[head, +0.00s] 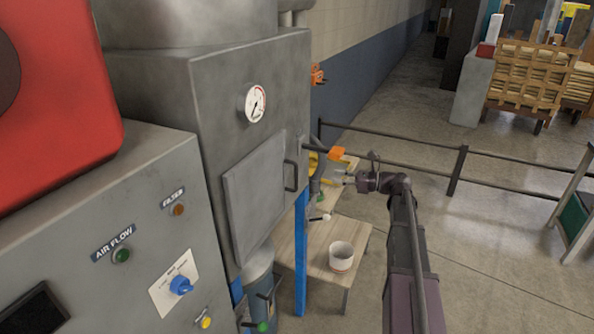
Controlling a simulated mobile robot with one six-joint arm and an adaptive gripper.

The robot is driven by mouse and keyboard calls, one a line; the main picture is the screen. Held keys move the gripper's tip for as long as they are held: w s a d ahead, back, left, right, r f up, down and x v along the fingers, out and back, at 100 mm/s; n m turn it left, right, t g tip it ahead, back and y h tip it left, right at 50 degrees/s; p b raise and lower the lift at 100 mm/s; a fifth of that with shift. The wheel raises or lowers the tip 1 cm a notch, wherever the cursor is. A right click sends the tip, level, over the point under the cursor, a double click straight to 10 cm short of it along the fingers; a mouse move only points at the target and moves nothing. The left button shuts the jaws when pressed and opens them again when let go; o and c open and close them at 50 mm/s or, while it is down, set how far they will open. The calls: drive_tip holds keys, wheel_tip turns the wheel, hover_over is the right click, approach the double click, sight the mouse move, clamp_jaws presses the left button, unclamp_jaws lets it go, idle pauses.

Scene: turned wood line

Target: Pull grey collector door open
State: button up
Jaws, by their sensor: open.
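The grey collector door (254,195) is a flat panel on the front of the grey collector cabinet (215,120). It looks closed against the cabinet. Its dark bar handle (290,176) is upright on the door's right side. My gripper (347,179) is to the right of the handle, apart from it, pointing left toward the door. It is open and I see nothing between its fingers. My arm comes up from the bottom right of the head view.
A wooden table (318,240) with a white bucket (341,257) stands below my gripper. A control panel (130,240) with knobs and lamps is at the left front. A dark railing (457,171) runs behind my arm. Open floor (480,260) lies to the right.

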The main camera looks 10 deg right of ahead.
drive_tip(key=shift+a, duration=0.1)
hover_over(296, 188)
drive_tip(key=shift+w, duration=0.3)
idle(0.8)
clamp_jaws()
